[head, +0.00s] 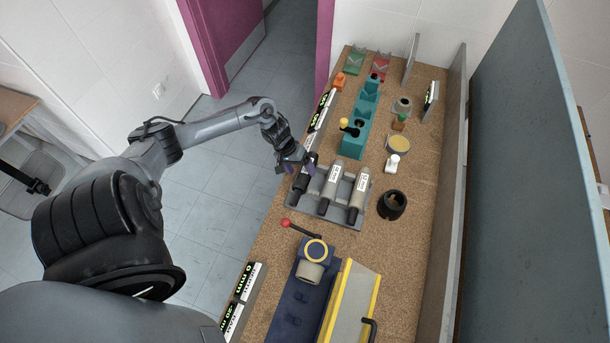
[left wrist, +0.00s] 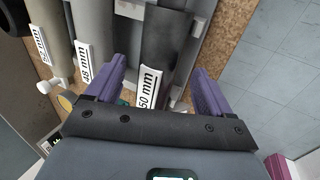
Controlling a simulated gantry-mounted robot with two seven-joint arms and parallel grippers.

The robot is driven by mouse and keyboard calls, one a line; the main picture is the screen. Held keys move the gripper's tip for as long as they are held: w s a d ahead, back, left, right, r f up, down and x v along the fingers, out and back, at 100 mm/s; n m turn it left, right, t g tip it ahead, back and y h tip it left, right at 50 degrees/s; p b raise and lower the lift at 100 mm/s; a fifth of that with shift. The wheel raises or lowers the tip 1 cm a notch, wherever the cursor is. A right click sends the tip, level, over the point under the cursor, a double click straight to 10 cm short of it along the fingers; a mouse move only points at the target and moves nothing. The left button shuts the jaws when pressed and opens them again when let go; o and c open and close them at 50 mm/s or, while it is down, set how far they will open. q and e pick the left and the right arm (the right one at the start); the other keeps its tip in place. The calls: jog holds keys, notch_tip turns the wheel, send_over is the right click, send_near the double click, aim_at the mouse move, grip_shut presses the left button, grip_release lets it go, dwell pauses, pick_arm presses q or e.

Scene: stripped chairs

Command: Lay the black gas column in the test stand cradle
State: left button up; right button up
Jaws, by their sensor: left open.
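The black gas column (head: 303,177) lies at the left end of a grey rack (head: 288,215), beside two grey columns (head: 329,189) (head: 357,196). In the left wrist view the black column (left wrist: 165,45) bears a "50 mm" label and lies between my purple fingers, with gaps on both sides. My left gripper (head: 294,163) is open over its far end; it also shows in the left wrist view (left wrist: 158,88). A teal fixture (head: 355,142) with raised blocks and a yellow knob stands beyond the rack; it looks like the test stand cradle. My right gripper is out of view.
A navy fixture (head: 290,312) with a red-knobbed lever stands at the near side, beside a yellow-edged ramp (head: 350,302). A black cup (head: 392,205), a white piece (head: 392,163) and a tan bowl (head: 397,143) stand to the right. Green and red V-blocks (head: 380,66) stand at the far end.

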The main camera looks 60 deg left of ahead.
pick_arm(q)
jog(key=shift+x, duration=1.4)
jog(key=shift+w, duration=0.1)
grip_shut()
